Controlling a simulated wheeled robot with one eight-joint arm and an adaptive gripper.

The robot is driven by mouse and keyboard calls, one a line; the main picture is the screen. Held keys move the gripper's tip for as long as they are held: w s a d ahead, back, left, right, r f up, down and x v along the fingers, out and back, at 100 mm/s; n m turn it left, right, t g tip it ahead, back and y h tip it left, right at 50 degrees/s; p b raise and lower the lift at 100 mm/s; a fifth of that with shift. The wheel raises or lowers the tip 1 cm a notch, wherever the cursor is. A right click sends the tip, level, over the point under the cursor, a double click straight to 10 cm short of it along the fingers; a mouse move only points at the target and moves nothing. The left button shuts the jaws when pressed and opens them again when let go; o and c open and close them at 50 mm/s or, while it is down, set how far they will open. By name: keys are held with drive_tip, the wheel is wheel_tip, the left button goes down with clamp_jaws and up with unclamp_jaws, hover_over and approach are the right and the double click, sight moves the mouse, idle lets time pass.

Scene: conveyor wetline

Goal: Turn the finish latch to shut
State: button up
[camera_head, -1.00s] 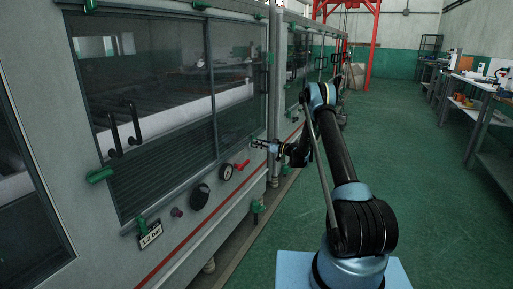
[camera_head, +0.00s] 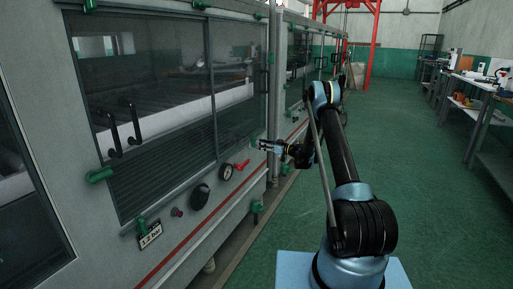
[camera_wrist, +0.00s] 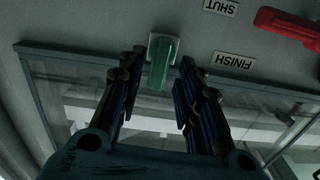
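The finish latch (camera_wrist: 162,62) is a green handle on a pale square base. In the wrist view it stands at the top middle, beside the FINISH label (camera_wrist: 233,61) and near the SHUT label (camera_wrist: 221,7). The labels appear upside down. My gripper (camera_wrist: 158,72) is open, with one finger on each side of the latch in the picture and gaps between. I cannot tell how far the fingertips are from it in depth. In the head view my gripper (camera_head: 264,145) is at the machine's front, near the window's lower right corner.
A red handle (camera_wrist: 287,26) is on the panel right of the labels; it also shows in the head view (camera_head: 242,164). A gauge (camera_head: 226,172) and a black knob (camera_head: 200,196) sit along the panel. Other green latches (camera_head: 100,175) surround the window.

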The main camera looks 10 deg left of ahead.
drive_tip(key=v, duration=0.4)
idle(0.4)
drive_tip(key=s+d+r+m+g+h, duration=0.1)
drive_tip(key=s+d+r+m+h, duration=0.15)
drive_tip(key=s+r, duration=0.65)
drive_tip(key=s+d+r+m+g+h, duration=0.1)
drive_tip(key=s+d+r+h, duration=0.2)
drive_tip(key=s+r, duration=0.6)
drive_tip(key=s+d+r+m+h, duration=0.2)
drive_tip(key=s+d+r+h, duration=0.15)
drive_tip(key=s, duration=0.55)
drive_tip(key=s+d+f+m+h, duration=0.2)
drive_tip(key=s+d, duration=0.4)
drive_tip(key=s, duration=0.6)
drive_tip(key=s+d+f+m+g+h, duration=0.1)
drive_tip(key=s+d+f+m+h, duration=0.2)
drive_tip(key=s, duration=1)
drive_tip(key=s+d+f+m+g+h, duration=0.1)
drive_tip(key=s+d+f, duration=0.4)
drive_tip(key=s+d, duration=0.5)
drive_tip(key=s+m+h, duration=0.1)
drive_tip(key=s+h, duration=0.1)
drive_tip(key=s, duration=0.1)
drive_tip(key=shift+d+f+m, duration=0.15)
drive_tip(key=shift+f+m, duration=0.2)
drive_tip(key=shift+f, duration=0.05)
